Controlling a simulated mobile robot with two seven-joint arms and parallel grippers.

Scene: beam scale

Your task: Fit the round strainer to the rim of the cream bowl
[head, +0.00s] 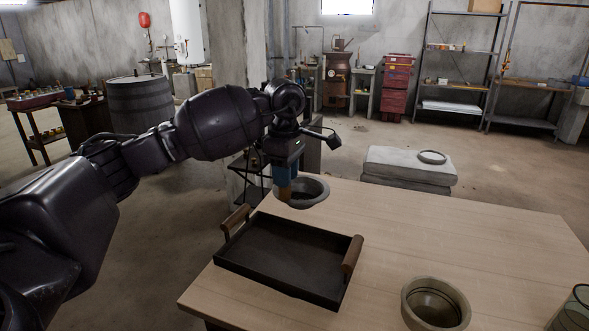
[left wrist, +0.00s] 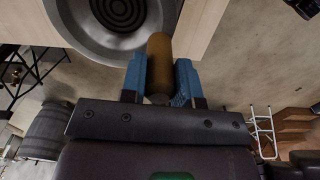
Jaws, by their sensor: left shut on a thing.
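The round strainer (head: 312,187) is a grey, dished piece with a wide rim and a brown wooden handle. My left gripper (head: 286,181) is shut on the handle and holds the strainer above the table's back left corner, beyond the tray. In the left wrist view, the strainer (left wrist: 112,42) shows dark concentric rings inside, and its handle (left wrist: 159,62) sits between the blue fingers (left wrist: 160,85). The cream bowl (head: 408,307) stands upright on the table at the front right, apart from the strainer. Its inside looks empty. My right gripper is not in view.
A dark tray (head: 285,262) with two wooden handles lies on the wooden table (head: 420,225), between the strainer and the bowl. A green-tinted glass vessel (head: 577,312) stands at the right front edge. A grey ring (head: 432,156) lies on a padded block (head: 400,168) behind the table.

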